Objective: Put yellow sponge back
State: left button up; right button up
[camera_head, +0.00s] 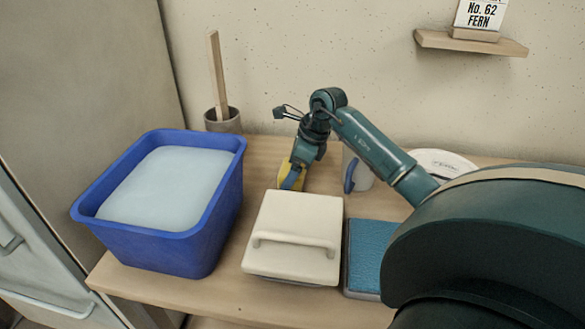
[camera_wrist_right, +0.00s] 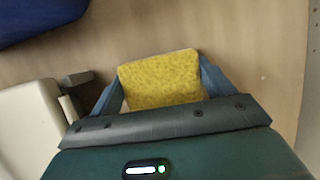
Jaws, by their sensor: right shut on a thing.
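The yellow sponge (camera_wrist_right: 160,80) is between the two blue fingers of my right gripper (camera_wrist_right: 162,82) in the right wrist view. The gripper is shut on it. In the head view the sponge (camera_head: 284,172) shows in part beside my right gripper (camera_head: 292,178), behind the cream lidded box and right of the blue bucket. The gripper and arm hide some of the sponge there. I cannot tell whether the sponge touches the table. My left gripper is not in view.
A blue bucket (camera_head: 222,217) of pale glaze stands at left. The cream lidded box (camera_head: 300,222) stands in front of the gripper. A blue pad in a tray (camera_head: 365,255) lies right of it. A grey pot (camera_head: 228,126) holds a wooden stick. A white container (camera_head: 358,166) stands behind my forearm.

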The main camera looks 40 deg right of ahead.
jog(key=o, duration=0.9)
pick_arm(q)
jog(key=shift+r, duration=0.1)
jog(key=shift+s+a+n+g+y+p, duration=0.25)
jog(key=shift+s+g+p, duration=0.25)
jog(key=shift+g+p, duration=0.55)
pick_arm(e)
jog(key=v, duration=1.2)
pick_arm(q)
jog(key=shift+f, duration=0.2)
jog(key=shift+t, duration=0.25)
